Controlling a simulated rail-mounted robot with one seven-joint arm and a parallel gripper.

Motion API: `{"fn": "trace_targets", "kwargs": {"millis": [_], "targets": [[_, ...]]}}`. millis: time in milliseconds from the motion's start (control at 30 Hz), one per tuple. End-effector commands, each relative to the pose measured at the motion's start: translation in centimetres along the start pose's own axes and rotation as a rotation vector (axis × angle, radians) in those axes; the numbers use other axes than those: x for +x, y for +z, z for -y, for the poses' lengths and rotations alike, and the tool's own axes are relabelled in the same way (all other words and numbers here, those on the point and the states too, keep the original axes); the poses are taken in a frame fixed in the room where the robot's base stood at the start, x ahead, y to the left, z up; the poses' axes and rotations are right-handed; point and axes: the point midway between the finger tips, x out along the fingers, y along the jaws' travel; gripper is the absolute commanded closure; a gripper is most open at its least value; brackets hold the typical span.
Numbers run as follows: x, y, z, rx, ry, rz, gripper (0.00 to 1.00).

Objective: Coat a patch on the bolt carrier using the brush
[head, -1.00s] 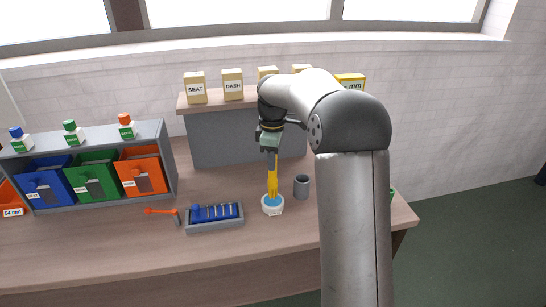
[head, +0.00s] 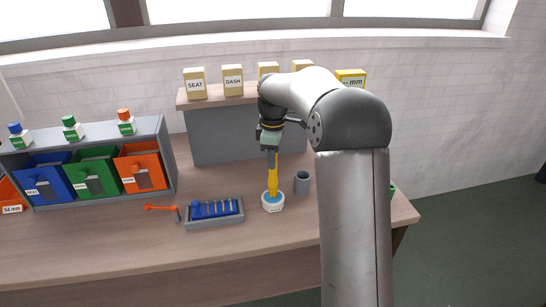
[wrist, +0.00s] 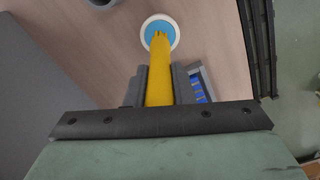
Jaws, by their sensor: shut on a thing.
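My gripper (head: 271,151) is shut on the yellow handle of the brush (head: 272,176). The brush is upright, its lower end at or in a white round pot (head: 272,207) with blue contents. The wrist view shows the yellow brush (wrist: 160,80) between the fingers (wrist: 160,85), over the pot (wrist: 173,27). Its tip and depth in the pot cannot be told. The bolt carrier (head: 214,213) is a grey tray with a blue insert and several bolts, left of the pot. Part of its blue shows in the wrist view (wrist: 198,88).
A grey cup (head: 302,183) stands right of the pot. An orange-handled tool (head: 161,208) lies left of the carrier. A grey rack (head: 168,158) with blue, green and orange bins stands at the left. Boxes stand on a grey shelf (head: 215,140) behind. The front of the table is clear.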

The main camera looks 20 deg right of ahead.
Motion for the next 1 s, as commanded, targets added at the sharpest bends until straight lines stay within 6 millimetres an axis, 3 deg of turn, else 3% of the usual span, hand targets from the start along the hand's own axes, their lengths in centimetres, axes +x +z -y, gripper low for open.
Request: {"fn": "trace_targets", "kwargs": {"millis": [1000], "targets": [[1.1, 0.0, 0.0, 0.0, 0.0, 0.0, 1.0]]}}
